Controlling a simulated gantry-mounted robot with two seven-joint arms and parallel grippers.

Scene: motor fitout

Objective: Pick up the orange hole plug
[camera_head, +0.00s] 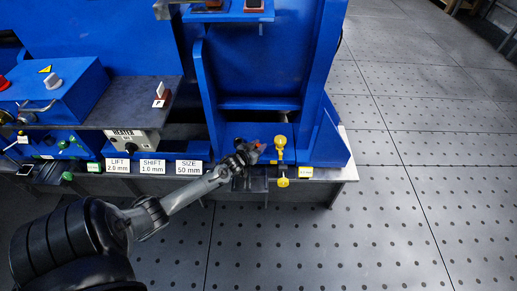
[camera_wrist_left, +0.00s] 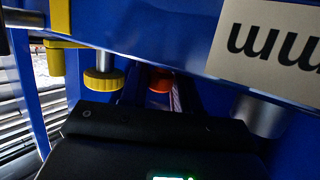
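The orange hole plug (camera_head: 261,147) shows as a small orange patch at the tip of my left gripper (camera_head: 252,152) in the head view, by the front edge of the blue machine. In the left wrist view, the orange plug (camera_wrist_left: 160,80) shows just beyond the dark gripper body, between two narrow dark finger-like shapes (camera_wrist_left: 152,93). Most of the plug is hidden. I cannot tell whether the fingers touch it or stand around it with a gap. My right gripper is not in view.
A yellow knob (camera_head: 280,142) stands just right of the gripper, with another yellow knob (camera_head: 283,182) below it. Labels such as the SIZE sign (camera_head: 188,167) line the front edge to the left. A heater box (camera_head: 132,140) stands behind them. The tiled floor (camera_head: 330,240) in front is clear.

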